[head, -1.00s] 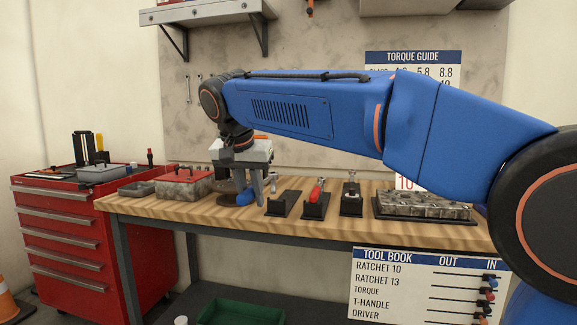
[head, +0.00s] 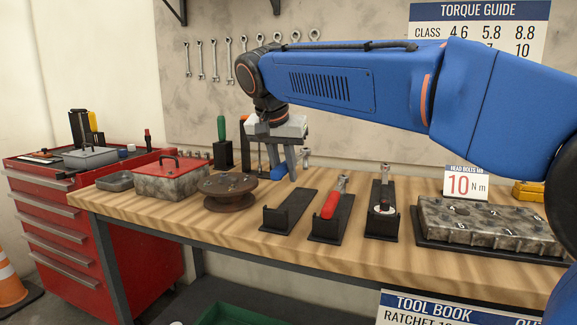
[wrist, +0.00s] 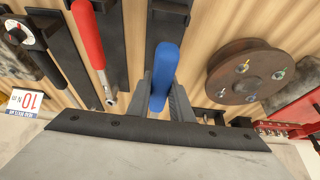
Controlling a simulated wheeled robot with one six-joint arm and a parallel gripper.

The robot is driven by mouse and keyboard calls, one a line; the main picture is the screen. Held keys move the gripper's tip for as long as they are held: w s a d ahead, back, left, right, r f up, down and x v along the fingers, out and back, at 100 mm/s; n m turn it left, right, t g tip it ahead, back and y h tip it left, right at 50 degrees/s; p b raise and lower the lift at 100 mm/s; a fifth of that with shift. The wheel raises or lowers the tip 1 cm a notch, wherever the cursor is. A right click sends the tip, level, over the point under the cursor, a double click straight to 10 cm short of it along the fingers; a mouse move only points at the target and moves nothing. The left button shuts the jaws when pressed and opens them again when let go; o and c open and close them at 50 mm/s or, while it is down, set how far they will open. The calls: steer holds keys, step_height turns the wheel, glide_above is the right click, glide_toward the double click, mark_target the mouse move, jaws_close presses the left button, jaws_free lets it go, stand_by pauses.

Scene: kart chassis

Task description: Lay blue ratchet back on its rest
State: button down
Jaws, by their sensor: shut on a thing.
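The blue ratchet (wrist: 165,68) shows its blue handle between the fingers of my gripper (wrist: 165,98) in the wrist view. My gripper is shut on it. Its metal end is hidden in that view. In the head view my gripper (head: 283,168) hangs above the bench, behind the near end of an empty black rest (head: 290,210). The empty rest also shows in the wrist view (wrist: 166,22), beyond the handle. The ratchet looks held clear of the rest.
A red-handled ratchet (head: 331,205) lies on the rest to the right, and a dial tool (head: 384,200) on another beyond. A round brown hub (head: 228,187) stands left, near a red-lidded box (head: 168,177). A metal block (head: 480,225) sits far right. Bench front is clear.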

steer(key=shift+f, duration=2.7)
steer(key=shift+s, duration=0.15)
steer(key=shift+f, duration=0.85)
steer(key=c, duration=1.5)
jaws_free()
steer(key=shift+f, duration=0.1)
steer(key=v, duration=1.7)
steer(key=shift+s, duration=0.25)
